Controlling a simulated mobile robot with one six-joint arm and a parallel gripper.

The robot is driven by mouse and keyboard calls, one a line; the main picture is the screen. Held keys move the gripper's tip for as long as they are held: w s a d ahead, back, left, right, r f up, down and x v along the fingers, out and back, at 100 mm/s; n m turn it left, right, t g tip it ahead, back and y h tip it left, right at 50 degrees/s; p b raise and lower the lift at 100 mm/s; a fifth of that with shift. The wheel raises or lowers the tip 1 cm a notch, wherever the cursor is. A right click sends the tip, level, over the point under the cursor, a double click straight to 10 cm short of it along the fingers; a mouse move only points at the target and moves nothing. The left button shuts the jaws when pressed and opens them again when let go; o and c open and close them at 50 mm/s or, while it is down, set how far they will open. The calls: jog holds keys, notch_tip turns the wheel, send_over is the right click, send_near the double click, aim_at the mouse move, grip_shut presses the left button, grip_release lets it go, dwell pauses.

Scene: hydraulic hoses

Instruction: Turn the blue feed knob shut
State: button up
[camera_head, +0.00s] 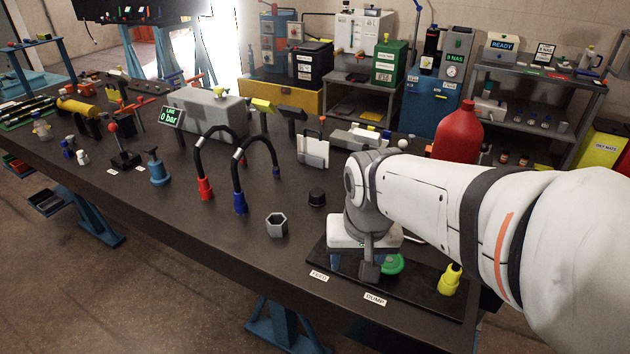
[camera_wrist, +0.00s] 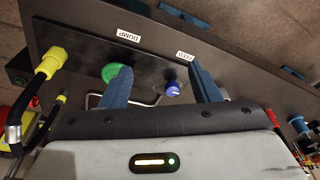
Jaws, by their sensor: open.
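In the wrist view the blue feed knob (camera_wrist: 172,88) stands on a dark panel (camera_wrist: 150,62), with the FEED label (camera_wrist: 185,55) beyond it. My gripper (camera_wrist: 160,74) is open, its two blue fingers on either side of the blue knob in the picture. The knob appears nearer the right finger; I cannot tell whether either touches it. The green knob (camera_wrist: 110,72) lies partly behind the left finger. In the head view my gripper (camera_head: 352,266) is low over the panel (camera_head: 415,290) and hides the blue knob; the green knob (camera_head: 393,264) shows beside it.
A yellow-capped fitting (camera_head: 450,280) stands on the panel's right. A black cap (camera_head: 317,197), a grey hex nut (camera_head: 276,225) and red- and blue-ended hoses (camera_head: 240,203) stand to the left. A red bottle (camera_head: 458,133) is behind my arm. The bench front edge is close.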

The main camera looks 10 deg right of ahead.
jog(key=w+f+m, duration=0.1)
jog(key=w+m, duration=0.1)
jog(key=w, duration=0.3)
jog(key=w+f+m+g+p, duration=0.1)
jog(key=w+f+m, duration=0.1)
jog(key=w, duration=0.4)
jog(key=w+f+m+g+p, duration=0.1)
jog(key=w+f+m, duration=0.1)
jog(key=w, duration=0.4)
jog(key=shift+d+m, duration=0.15)
jog(key=shift+m, duration=0.35)
jog(key=shift+w+f, duration=0.25)
jog(key=shift+w, duration=0.1)
jog(key=shift+w+f+m, duration=0.1)
jog(key=shift+f+m, duration=0.2)
jog(key=shift+f, duration=0.05)
notch_tip(320, 180, down, 7)
jog(key=shift+f+p, duration=0.1)
jog(key=shift+p, duration=0.4)
